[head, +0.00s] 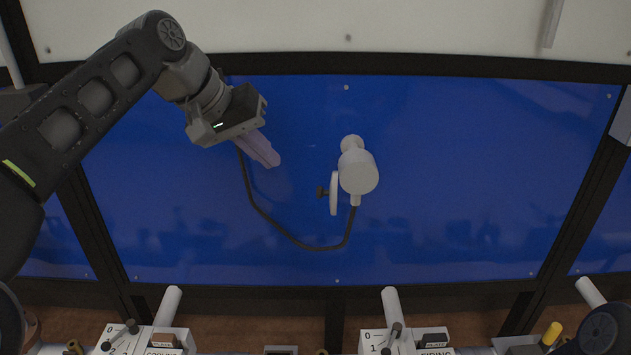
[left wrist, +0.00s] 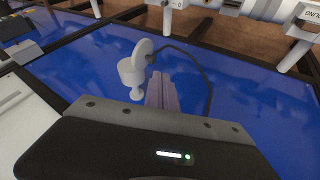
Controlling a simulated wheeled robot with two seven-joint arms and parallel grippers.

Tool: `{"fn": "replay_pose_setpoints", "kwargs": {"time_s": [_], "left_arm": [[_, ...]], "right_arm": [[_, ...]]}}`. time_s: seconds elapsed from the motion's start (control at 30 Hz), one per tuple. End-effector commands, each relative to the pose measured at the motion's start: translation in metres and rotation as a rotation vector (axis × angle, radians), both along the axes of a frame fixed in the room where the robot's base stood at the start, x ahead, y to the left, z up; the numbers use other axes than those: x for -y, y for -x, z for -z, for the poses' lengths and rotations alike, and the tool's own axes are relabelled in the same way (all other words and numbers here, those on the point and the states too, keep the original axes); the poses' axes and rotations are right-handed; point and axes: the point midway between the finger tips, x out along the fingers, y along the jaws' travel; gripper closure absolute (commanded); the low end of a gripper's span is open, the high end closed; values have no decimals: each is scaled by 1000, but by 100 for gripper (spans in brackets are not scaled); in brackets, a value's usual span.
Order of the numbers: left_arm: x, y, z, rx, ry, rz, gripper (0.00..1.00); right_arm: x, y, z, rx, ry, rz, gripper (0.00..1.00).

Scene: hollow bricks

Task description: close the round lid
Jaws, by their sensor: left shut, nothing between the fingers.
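A white cylindrical fitting (head: 358,172) stands out from the blue panel in the head view. The round lid (head: 334,193) is a white disc seen nearly edge-on at the fitting's left side, with a dark knob (head: 321,192) on its left face. The lid stands off to the side of the fitting, not flat over its end. In the left wrist view the lid (left wrist: 143,53) and the fitting (left wrist: 131,72) show left of my fingers. My left gripper (head: 272,158) is shut and empty, left of the lid and apart from it. My right gripper is not seen.
A black cable (head: 300,243) loops across the blue panel (head: 450,180) from near my left gripper to the fitting. Dark frame bars border the panel. Labelled boxes with white tubes (head: 393,305) line the bottom edge. The panel right of the fitting is clear.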

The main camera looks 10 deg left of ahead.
Motion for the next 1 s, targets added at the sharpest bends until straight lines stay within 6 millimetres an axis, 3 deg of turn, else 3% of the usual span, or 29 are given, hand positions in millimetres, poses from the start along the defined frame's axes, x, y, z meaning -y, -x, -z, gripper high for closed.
{"fn": "replay_pose_setpoints", "kwargs": {"time_s": [0.27, 0.73, 1.0], "left_arm": [[6, -8, 13, -1, 0, 2, 100], [37, -48, 84, -5, -2, 1, 100], [71, -56, 82, 0, -1, 2, 100]], "right_arm": [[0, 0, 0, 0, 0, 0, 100], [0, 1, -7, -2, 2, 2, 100], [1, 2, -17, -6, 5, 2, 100]]}}
